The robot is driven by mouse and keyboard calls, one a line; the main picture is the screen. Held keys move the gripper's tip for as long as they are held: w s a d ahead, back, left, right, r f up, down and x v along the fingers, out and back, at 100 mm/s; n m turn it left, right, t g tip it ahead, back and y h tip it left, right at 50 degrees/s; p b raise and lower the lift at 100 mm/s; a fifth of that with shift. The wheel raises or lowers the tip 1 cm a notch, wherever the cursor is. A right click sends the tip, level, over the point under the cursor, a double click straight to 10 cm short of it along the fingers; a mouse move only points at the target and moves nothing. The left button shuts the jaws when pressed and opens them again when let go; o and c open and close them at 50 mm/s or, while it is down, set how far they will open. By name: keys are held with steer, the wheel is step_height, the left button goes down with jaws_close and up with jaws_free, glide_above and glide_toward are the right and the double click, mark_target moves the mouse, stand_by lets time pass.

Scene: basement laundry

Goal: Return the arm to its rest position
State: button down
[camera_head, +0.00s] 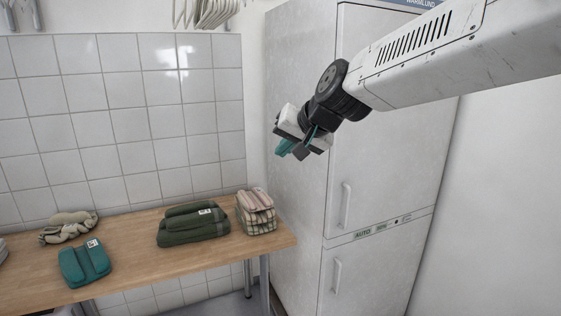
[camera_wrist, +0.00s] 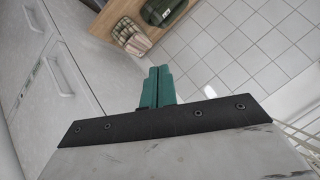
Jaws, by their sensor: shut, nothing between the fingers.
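My gripper (camera_head: 291,149) is raised in front of the tall white cabinet, at the end of my white arm that comes in from the upper right. Its teal fingers are together and hold nothing. In the wrist view the two teal fingers (camera_wrist: 158,86) lie side by side with no gap of note. The gripper is well above the table and touches nothing that I can see.
A wooden table (camera_head: 130,268) stands below left. On it are a teal folded bundle (camera_head: 85,264), a beige bundle (camera_head: 68,228), a dark green bundle (camera_head: 192,225) and a plaid bundle (camera_head: 256,212). The white cabinet (camera_head: 300,150) stands close behind my arm. Hangers (camera_head: 205,14) hang at the top.

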steer(key=s+d+f+g+h, duration=0.2)
steer(key=s+d+f, duration=0.2)
steer(key=s+d, duration=0.4)
steer(key=s+d+f+g+h, duration=0.2)
steer(key=s+d+f, duration=0.2)
steer(key=s+d, duration=0.5)
steer(key=s+d+f+g+h, duration=0.2)
steer(key=s+d, duration=0.6)
steer(key=s, duration=0.9)
steer(key=shift+s+d+f, duration=0.2)
steer(key=shift+d+f, duration=0.15)
steer(key=shift+f, duration=0.7)
